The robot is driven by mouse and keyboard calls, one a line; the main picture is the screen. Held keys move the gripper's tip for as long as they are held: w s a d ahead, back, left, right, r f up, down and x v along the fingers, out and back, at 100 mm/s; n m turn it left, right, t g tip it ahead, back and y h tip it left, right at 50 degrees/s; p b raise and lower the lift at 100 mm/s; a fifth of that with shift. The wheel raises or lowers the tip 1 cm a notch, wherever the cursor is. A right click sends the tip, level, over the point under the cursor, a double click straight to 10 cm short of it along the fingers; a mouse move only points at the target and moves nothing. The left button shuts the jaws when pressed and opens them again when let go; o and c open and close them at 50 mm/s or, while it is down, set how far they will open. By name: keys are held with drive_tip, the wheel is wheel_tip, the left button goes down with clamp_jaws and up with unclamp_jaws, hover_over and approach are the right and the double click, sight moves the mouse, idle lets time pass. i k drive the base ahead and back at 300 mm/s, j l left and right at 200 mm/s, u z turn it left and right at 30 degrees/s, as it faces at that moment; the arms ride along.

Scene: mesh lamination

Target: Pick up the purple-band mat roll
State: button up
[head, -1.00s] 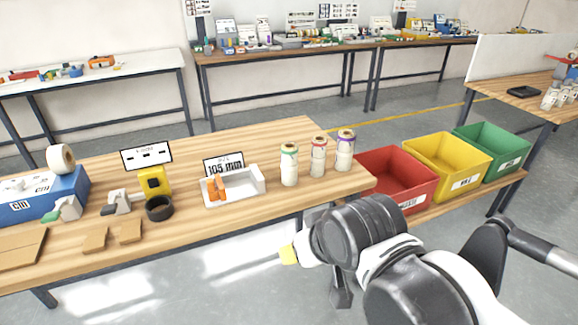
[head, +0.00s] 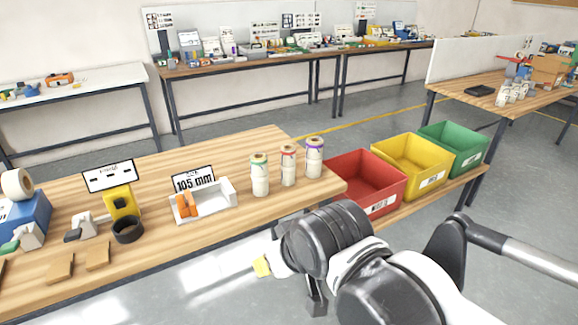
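The purple-band mat roll (head: 314,160) stands upright near the right end of the wooden table. It is the rightmost in a row of three pale rolls and looks slightly apart from the red-band roll (head: 288,168) on its left. The green-band roll (head: 260,177) stands furthest left. My arm reaches in from the lower right. My gripper (head: 316,298) is mostly hidden by my wrist, low in front of the table edge and well apart from the rolls. Its opening cannot be made out.
A white tray (head: 212,208) with an orange item and a "105 mm" sign (head: 194,181) stand left of the rolls. Red (head: 379,201), yellow (head: 425,180) and green (head: 469,163) bins stand to the right. Bare tabletop lies behind the rolls.

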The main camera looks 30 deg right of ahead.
sight(314, 144)
drive_tip(key=i+z, duration=0.15)
drive_tip(key=z, duration=0.3)
drive_tip(key=i+j+z, duration=0.1)
drive_tip(key=z, duration=0.35)
drive_tip(key=i+j+z, duration=0.15)
drive_tip(key=z, duration=0.3)
drive_tip(key=i+j+z, duration=0.15)
drive_tip(key=z, duration=0.3)
drive_tip(key=j+z, duration=0.25)
drive_tip(key=z, duration=0.2)
drive_tip(key=i+j, duration=0.05)
